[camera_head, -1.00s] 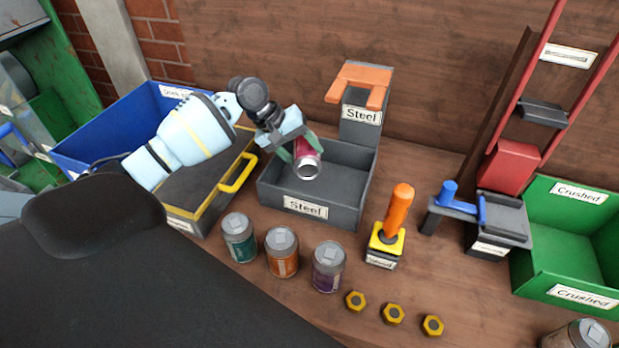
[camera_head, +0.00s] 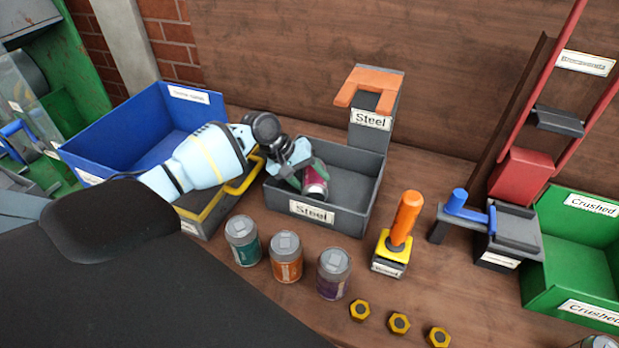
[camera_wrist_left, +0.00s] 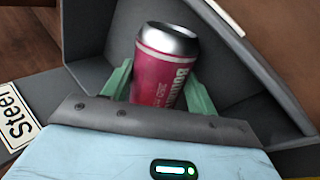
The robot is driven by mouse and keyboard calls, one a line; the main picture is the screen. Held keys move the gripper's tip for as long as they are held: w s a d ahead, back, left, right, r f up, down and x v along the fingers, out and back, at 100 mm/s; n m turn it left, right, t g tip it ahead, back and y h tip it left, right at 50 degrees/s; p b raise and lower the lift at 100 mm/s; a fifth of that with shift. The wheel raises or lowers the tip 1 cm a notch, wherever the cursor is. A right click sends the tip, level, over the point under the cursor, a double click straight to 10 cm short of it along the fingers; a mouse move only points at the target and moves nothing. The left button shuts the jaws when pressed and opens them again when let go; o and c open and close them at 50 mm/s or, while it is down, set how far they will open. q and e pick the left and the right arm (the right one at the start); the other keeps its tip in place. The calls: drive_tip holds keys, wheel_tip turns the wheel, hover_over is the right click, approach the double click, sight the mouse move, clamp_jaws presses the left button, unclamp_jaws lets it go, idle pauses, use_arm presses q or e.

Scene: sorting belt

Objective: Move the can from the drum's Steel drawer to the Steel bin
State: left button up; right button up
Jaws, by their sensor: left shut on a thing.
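A magenta can (camera_head: 316,184) with a silver top is inside the grey Steel bin (camera_head: 356,222), at its left part. My left gripper (camera_head: 306,178) is shut on it, its green fingers on either side. In the left wrist view the can (camera_wrist_left: 163,75) stands between the green fingertips (camera_wrist_left: 160,85), with the bin's grey walls (camera_wrist_left: 95,35) around it. Whether the can touches the bin floor cannot be told. The Steel drawer of the drum cannot be made out. My right gripper is not in view.
A blue bin (camera_head: 130,125) and a yellow-edged drawer (camera_head: 205,215) are at the left. Several cans, such as an orange one (camera_head: 286,262), stand in front. An orange-handled lever (camera_head: 404,220) and a green Crushed bin (camera_head: 570,225) are at the right.

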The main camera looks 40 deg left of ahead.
use_arm(q)
drive_tip(key=shift+f, duration=0.6)
drive_tip(key=o, duration=1)
drive_tip(key=shift+s+f, duration=0.1)
drive_tip(key=shift+c, duration=0.2)
drive_tip(key=shift+r, duration=0.35)
drive_tip(key=p+v, duration=0.1)
drive_tip(key=v, duration=1.1)
drive_tip(key=shift+r, duration=0.4)
